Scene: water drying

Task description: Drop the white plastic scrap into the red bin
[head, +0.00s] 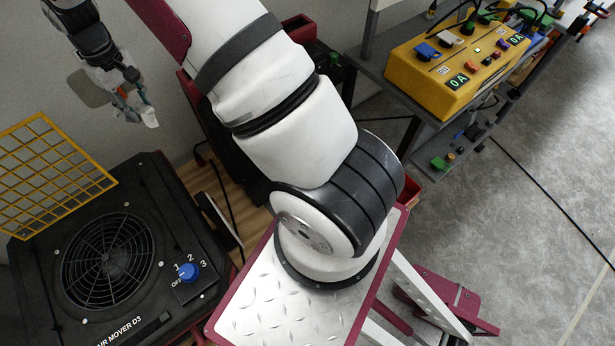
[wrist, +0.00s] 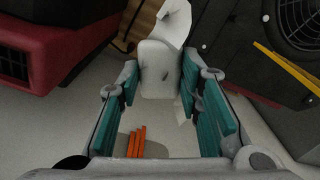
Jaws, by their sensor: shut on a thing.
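My gripper (head: 132,100) is in the upper left of the head view, above the level of the black air mover. It is shut on the white plastic scrap (head: 150,117), which hangs from its fingertips. In the wrist view the pale scrap (wrist: 157,76) shows between the teal-padded fingers and extends past their tips. A dark red, box-like thing (head: 299,27) stands behind my arm, partly hidden; I cannot tell whether it is the red bin. A red and black body (wrist: 75,55) fills the left of the wrist view.
The black air mover (head: 108,262) sits at lower left, with a yellow grille (head: 50,172) tilted up behind it. A yellow control box (head: 455,60) stands on a grey bench at upper right. Grey floor (head: 540,200) is mostly open on the right, crossed by a cable.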

